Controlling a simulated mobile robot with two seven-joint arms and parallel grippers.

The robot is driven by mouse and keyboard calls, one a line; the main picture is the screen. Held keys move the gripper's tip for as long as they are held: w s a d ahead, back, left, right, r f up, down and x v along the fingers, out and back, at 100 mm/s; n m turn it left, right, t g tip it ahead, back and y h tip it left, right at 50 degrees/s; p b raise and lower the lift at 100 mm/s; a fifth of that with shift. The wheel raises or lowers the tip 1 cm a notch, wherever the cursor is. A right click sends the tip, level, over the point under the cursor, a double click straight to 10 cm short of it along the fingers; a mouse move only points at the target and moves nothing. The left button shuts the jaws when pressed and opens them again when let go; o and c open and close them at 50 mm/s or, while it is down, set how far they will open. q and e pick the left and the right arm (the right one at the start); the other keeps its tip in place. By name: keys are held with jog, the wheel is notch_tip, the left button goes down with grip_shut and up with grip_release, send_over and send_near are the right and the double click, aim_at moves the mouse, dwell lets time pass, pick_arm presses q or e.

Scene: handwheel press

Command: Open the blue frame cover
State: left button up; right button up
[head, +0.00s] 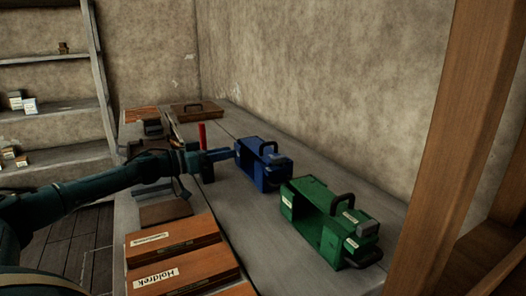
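The blue frame (251,169) stands on the grey workbench near the middle of the head view. My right gripper is not in view.
A green frame (311,191) with dark handles stands in front and right of the blue one. Labelled wooden boxes (186,268) fill the near left of the workbench (262,232). A red upright piece (202,134) rises behind my gripper. A wooden post (452,150) stands at right.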

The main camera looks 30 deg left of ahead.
aim_at(263, 145)
pick_arm(q)
jog(key=x, duration=1.2)
jog(key=shift+c, duration=0.5)
grip_shut()
